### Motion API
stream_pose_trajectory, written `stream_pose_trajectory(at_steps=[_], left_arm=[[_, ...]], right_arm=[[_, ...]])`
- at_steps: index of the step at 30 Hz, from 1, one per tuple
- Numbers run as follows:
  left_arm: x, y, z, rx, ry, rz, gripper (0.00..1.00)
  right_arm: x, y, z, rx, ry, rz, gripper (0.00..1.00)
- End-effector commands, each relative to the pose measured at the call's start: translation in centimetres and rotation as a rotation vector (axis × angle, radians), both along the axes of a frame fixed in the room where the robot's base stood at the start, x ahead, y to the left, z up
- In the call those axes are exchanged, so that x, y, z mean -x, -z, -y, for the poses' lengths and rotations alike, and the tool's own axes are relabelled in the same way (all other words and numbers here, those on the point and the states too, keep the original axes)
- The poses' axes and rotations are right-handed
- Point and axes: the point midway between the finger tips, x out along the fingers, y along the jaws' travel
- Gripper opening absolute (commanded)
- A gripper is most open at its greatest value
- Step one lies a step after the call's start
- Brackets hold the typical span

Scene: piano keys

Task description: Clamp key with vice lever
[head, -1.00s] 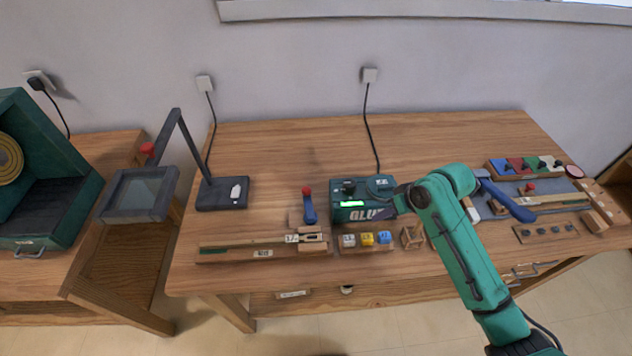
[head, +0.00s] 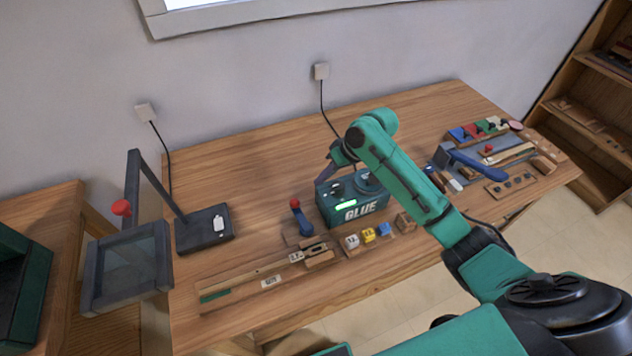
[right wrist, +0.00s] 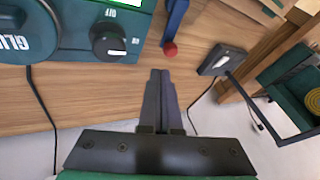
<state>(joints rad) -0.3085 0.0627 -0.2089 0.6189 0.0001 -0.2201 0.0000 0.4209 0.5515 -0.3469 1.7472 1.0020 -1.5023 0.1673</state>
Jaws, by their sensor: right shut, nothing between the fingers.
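The blue vice lever (head: 303,222) with a red ball tip stands upright left of the glue box. A long wooden piano key (head: 262,270) lies in the wooden holder in front of it. In the right wrist view, the lever (right wrist: 174,20) and its red ball (right wrist: 170,49) show beyond the fingertips, apart from them. My right gripper (head: 328,178) hovers at the back left of the glue box, behind and right of the lever. In the right wrist view my right gripper (right wrist: 160,74) is shut and empty. My left gripper is out of view.
The green glue box (head: 350,208) stands close beside the lever; its knob (right wrist: 108,40) is near my fingers. Small numbered blocks (head: 369,235) sit in front. A dark framed lamp (head: 205,228) stands left. The back of the table is clear.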

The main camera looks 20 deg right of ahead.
Motion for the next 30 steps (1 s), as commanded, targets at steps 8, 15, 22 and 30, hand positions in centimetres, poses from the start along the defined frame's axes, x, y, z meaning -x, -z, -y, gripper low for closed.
stream_pose_trajectory(at_steps=[8,15,22,30], left_arm=[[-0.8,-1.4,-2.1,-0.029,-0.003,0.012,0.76],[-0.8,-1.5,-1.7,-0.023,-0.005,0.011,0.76],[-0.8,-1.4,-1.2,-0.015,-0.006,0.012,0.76],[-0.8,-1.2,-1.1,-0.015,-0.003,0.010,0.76]], right_arm=[[-1.3,4.7,-2.7,-0.001,-0.001,-0.003,0.00],[-2.0,7.2,-3.8,0.000,-0.001,0.000,0.00],[-2.0,7.3,-3.9,0.001,-0.001,0.001,0.00],[-2.0,7.3,-4.0,0.001,-0.019,0.001,0.00]])
